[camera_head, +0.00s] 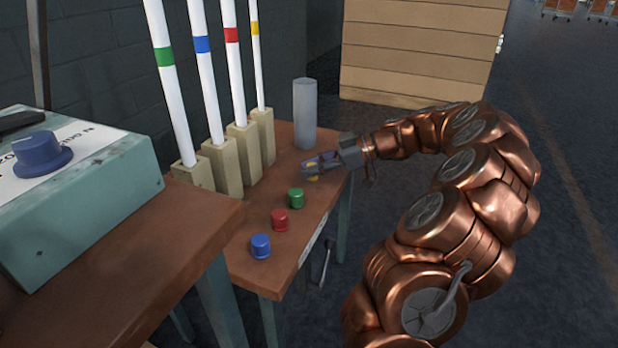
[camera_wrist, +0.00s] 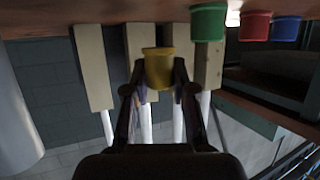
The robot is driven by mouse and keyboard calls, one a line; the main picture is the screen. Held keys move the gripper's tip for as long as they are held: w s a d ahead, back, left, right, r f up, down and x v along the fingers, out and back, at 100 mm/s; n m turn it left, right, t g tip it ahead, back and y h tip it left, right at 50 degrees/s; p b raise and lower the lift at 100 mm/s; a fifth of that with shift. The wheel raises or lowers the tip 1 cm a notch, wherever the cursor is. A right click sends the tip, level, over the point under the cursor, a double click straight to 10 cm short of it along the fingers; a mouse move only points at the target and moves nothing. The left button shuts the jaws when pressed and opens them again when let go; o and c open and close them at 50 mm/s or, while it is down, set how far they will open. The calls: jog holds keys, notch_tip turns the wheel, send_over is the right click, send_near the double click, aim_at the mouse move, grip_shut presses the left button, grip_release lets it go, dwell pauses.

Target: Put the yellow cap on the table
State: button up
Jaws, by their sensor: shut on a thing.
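The yellow cap (camera_wrist: 158,68) is between the two fingers of my gripper (camera_wrist: 157,92), which is shut on it. In the head view my gripper (camera_head: 314,167) is over the far right part of the small wooden table (camera_head: 240,226), and only bits of the yellow cap (camera_head: 312,178) show between the fingers. The cap is at or just above the tabletop; I cannot tell if it touches. The wrist view is upside down, with the tabletop (camera_wrist: 60,12) along its top.
Green (camera_head: 296,198), red (camera_head: 280,220) and blue (camera_head: 261,246) caps stand in a row nearer on the table. A grey cylinder (camera_head: 305,115) stands behind my gripper. Several white tubes with coloured bands rise from wooden blocks (camera_head: 243,152) at the left.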

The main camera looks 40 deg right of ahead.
aim_at(309, 185)
jog(key=shift+w+d+f, duration=0.1)
jog(key=shift+w+d, duration=0.15)
jog(key=shift+w, duration=0.8)
jog(key=shift+f+b, duration=0.9)
jog(key=shift+f, duration=0.85)
jog(key=shift+f+b, duration=0.2)
jog(key=shift+b, duration=0.1)
jog(key=o, duration=0.7)
jog(key=shift+r, duration=0.1)
jog(key=shift+o, duration=0.2)
jog(key=shift+r+p, duration=0.25)
jog(key=shift+p, duration=0.2)
jog(key=p+v, duration=0.3)
jog(key=v, duration=0.9)
jog(key=shift+f, duration=0.15)
